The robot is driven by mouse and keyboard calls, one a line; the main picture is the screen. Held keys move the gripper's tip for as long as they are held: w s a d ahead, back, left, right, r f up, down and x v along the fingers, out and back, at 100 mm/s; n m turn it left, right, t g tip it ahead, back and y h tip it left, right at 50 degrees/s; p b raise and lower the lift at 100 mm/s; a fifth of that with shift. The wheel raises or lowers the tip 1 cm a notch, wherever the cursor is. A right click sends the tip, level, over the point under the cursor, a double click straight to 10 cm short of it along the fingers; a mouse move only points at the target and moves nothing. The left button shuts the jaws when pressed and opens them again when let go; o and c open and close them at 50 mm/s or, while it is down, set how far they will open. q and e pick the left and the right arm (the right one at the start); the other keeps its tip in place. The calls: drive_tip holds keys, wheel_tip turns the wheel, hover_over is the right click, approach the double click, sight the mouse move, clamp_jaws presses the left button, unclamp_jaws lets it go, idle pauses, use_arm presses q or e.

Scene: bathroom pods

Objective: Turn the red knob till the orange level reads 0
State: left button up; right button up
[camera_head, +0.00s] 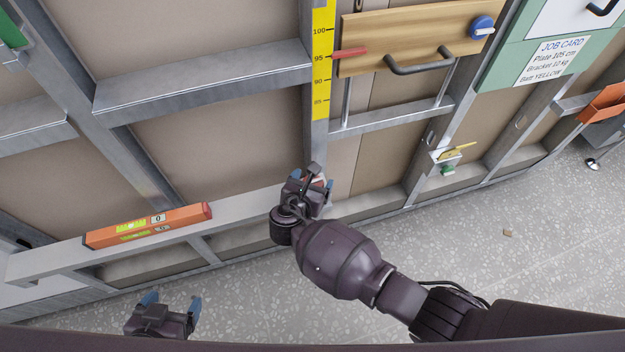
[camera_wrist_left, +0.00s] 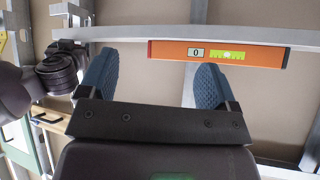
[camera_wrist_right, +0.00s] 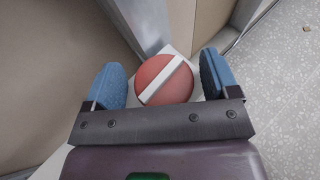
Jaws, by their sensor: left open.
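The red knob (camera_wrist_right: 165,80) is round with a white bar across its face. In the right wrist view it sits between the blue fingers of my right gripper (camera_wrist_right: 162,78), with a gap on both sides. In the head view this gripper (camera_head: 312,181) is at the knob by the rail and mostly covers it. The orange level (camera_head: 150,226) lies along the rail at the left. Its display reads 0 in the head view and in the left wrist view (camera_wrist_left: 195,53). My left gripper (camera_head: 172,302) is open and empty, below and apart from the level.
A wooden board (camera_head: 410,38) with a black handle and blue knob is at the upper right, beside a yellow scale (camera_head: 322,60). A job card (camera_head: 552,60) is at the far right. Metal studs frame the wall. The speckled floor (camera_head: 500,260) is mostly clear.

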drive_tip(key=shift+d+f, duration=0.15)
drive_tip(key=shift+d, duration=0.1)
idle(0.3)
drive_tip(key=shift+s+a+r, duration=0.1)
drive_tip(key=shift+s+r, duration=0.05)
drive_tip(key=shift+r, duration=0.05)
drive_tip(key=p+v, duration=0.3)
drive_tip(key=v, duration=0.7)
drive_tip(key=shift+s, duration=0.25)
drive_tip(key=shift+a, duration=0.1)
